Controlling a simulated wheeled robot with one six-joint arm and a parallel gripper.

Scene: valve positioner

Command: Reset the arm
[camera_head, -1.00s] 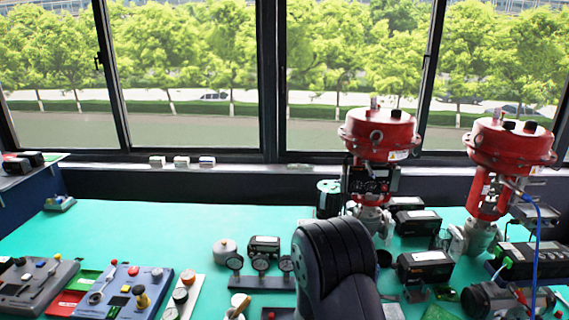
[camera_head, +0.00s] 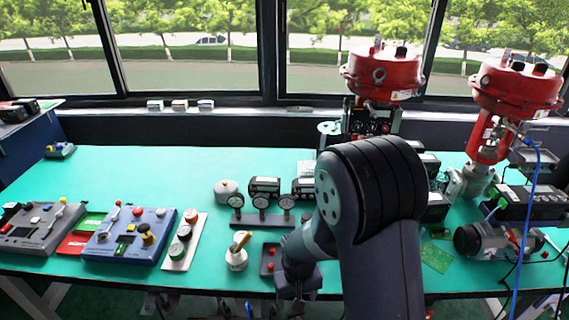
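My dark arm (camera_head: 375,215) rises from the lower middle of the view and bends down toward the front of the green table (camera_head: 130,180). The lower end of the arm, at the table's front edge, is a dark block; no gripper fingers can be made out there. Two red valve actuators stand behind and to the right: one (camera_head: 383,76) behind my arm, partly hidden by it, and one (camera_head: 515,88) at the right with a blue cable.
Control boxes (camera_head: 128,237) with levers and buttons sit at the left front. A button strip (camera_head: 184,241), gauges (camera_head: 262,203), a white pot (camera_head: 236,258) and a small dark tray (camera_head: 269,262) lie left of my arm. A grey motor-like part (camera_head: 487,240) is at right.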

